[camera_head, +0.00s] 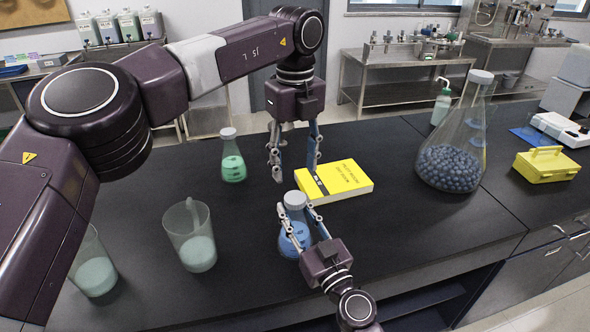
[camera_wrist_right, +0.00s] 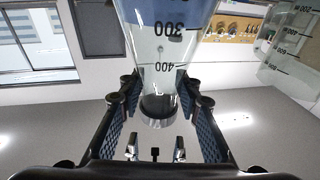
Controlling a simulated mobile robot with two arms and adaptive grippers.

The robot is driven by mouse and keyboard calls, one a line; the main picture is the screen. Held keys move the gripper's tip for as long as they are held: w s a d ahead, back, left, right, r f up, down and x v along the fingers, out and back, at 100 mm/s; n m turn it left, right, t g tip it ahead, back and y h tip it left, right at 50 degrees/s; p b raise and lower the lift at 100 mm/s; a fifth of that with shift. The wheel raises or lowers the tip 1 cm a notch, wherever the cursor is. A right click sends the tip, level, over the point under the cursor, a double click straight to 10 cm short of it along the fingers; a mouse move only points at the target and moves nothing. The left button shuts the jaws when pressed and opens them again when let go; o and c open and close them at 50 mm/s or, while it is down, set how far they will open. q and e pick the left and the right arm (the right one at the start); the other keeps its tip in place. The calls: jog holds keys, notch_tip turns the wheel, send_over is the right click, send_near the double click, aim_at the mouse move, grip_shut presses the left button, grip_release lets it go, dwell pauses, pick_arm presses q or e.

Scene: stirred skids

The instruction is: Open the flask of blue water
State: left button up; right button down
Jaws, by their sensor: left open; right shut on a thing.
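The flask of blue water (camera_head: 290,243) stands upright on the black bench, with a pale cap (camera_head: 295,199) on its neck. My right gripper (camera_head: 296,209) comes in from the front and is shut around the flask's neck, just below the cap. The right wrist view shows the flask (camera_wrist_right: 165,45) between the right gripper's fingers (camera_wrist_right: 158,92), its scale upside down. My left gripper (camera_head: 295,173) points down, open and empty, above and just behind the cap, apart from it.
A yellow book (camera_head: 345,178) lies behind the flask to the right. A green flask (camera_head: 233,165) and a beaker (camera_head: 196,248) stand to the left. A large flask of dark balls (camera_head: 450,160) and a yellow box (camera_head: 546,166) are at the right. The bench right of the blue flask is clear.

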aim_at(295, 197)
pick_arm(q)
jog(key=m, duration=0.9)
jog(key=shift+m, duration=0.4)
jog(key=m, duration=0.3)
jog(key=shift+m, duration=0.4)
jog(key=m, duration=0.5)
jog(key=shift+m, duration=0.3)
jog(key=m, duration=0.3)
jog(key=shift+m, duration=0.4)
jog(key=m, duration=0.5)
jog(key=shift+m, duration=0.3)
jog(key=m, duration=0.5)
jog(key=shift+m, duration=0.3)
jog(key=m, duration=0.4)
jog(key=shift+f+m, duration=0.4)
jog(key=shift+f, duration=3.6)
jog(key=shift+c, duration=0.6)
